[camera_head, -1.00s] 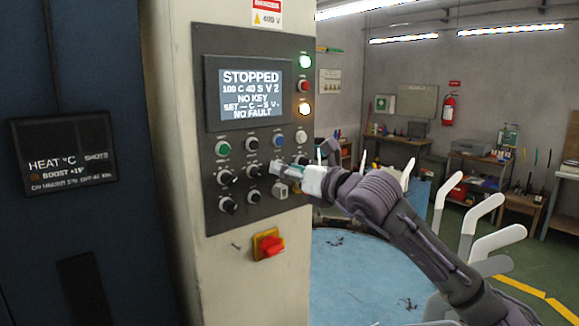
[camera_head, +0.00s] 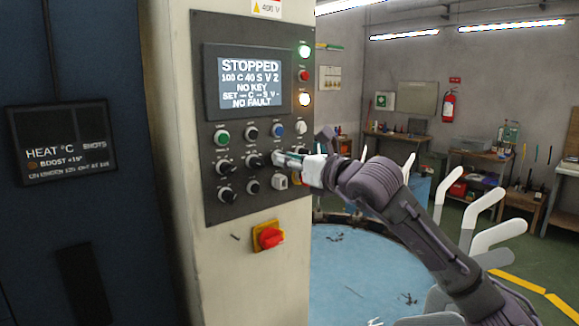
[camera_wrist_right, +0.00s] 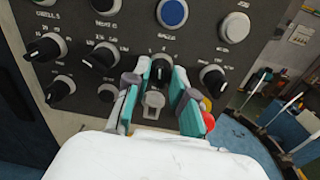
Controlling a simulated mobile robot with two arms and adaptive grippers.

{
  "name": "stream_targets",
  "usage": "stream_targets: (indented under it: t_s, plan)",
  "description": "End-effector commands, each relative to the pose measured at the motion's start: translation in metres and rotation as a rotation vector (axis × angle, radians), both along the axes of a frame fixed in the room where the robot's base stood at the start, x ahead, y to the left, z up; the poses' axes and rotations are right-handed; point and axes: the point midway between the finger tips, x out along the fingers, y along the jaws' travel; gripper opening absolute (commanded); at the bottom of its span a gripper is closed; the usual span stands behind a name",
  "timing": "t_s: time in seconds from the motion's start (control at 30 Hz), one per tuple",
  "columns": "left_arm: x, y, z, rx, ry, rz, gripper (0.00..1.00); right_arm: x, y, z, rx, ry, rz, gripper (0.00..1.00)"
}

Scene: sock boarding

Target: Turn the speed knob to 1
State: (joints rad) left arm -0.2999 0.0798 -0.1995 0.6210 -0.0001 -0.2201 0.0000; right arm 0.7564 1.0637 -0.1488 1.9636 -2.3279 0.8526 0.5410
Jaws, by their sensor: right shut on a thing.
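The control panel (camera_head: 236,198) on the pale column carries several black knobs and push buttons. My right gripper (camera_head: 275,159) is at the panel, at the right part of the middle knob row. In the right wrist view its fingers (camera_wrist_right: 160,84) are shut around a black knob (camera_wrist_right: 160,68), which I take to be the speed knob; its pointer faces up, but the scale is too small to read. The screen (camera_head: 250,82) reads STOPPED, 100 C 40 S V 2, NO KEY, NO FAULT. My left gripper does not show.
Other knobs (camera_wrist_right: 101,56) stand close to the left, and one (camera_wrist_right: 213,80) to the right. A red rotary switch (camera_head: 268,236) is below the panel. A blue round table (camera_head: 350,270) lies to the right.

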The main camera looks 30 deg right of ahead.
Motion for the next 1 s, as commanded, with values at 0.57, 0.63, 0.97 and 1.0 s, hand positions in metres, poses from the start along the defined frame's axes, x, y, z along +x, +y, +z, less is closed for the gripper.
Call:
stream_targets:
  t_s: [0.57,0.63,0.97,1.0]
  plan:
    - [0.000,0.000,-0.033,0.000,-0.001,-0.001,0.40,0.000,0.000,0.000,-0.464,-0.040,-0.001,0.00]
    - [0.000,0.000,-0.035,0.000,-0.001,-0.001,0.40,0.000,0.000,0.001,-0.504,-0.044,-0.001,0.00]
    - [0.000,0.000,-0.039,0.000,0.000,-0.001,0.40,0.000,0.000,0.002,-0.621,-0.053,-0.001,0.00]
    - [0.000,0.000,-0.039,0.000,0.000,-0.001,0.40,0.000,0.000,0.002,-0.626,-0.053,-0.001,0.00]
